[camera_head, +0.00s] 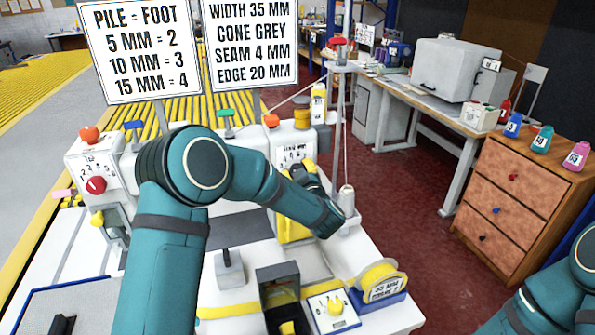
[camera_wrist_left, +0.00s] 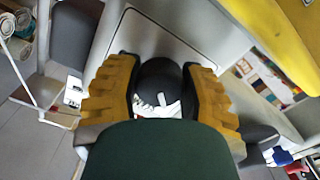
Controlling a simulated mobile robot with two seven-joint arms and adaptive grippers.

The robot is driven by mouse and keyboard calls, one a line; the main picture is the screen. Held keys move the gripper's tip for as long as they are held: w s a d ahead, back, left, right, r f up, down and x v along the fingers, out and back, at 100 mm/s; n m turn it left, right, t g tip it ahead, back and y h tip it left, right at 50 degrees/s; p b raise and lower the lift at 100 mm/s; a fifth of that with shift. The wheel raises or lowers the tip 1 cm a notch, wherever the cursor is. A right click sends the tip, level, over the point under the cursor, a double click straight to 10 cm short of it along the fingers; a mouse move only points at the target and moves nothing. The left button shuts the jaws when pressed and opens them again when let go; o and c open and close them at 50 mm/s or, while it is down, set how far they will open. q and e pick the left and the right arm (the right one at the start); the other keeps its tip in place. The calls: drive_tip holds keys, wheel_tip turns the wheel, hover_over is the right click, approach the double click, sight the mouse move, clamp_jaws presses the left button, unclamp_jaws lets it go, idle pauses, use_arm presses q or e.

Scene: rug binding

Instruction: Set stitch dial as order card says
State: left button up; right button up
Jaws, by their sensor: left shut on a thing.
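The order card (camera_head: 252,45) stands at the top and reads width 35 mm, cone grey, seam 4 mm, edge 20 mm. My left gripper (camera_head: 303,172) is at the numbered panel (camera_head: 290,150) on the front of the white sewing machine. In the left wrist view its yellow fingers (camera_wrist_left: 163,95) are shut around a dark round knob (camera_wrist_left: 160,75), which looks like the stitch dial. A white mark shows at the knob; its setting cannot be read. My gripper covers part of the panel. My right gripper is out of view.
A pile card (camera_head: 143,45) stands left of the order card. A red knob (camera_head: 96,184) sits on another numbered panel at left. A yellow tape roll (camera_head: 378,282) and a small dial box (camera_head: 333,311) stand at the table front. A drawer cabinet (camera_head: 522,200) is at right.

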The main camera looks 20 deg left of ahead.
use_arm(q)
drive_tip(key=o, duration=1.2)
drive_tip(key=shift+s, duration=0.1)
drive_tip(key=v, duration=1.2)
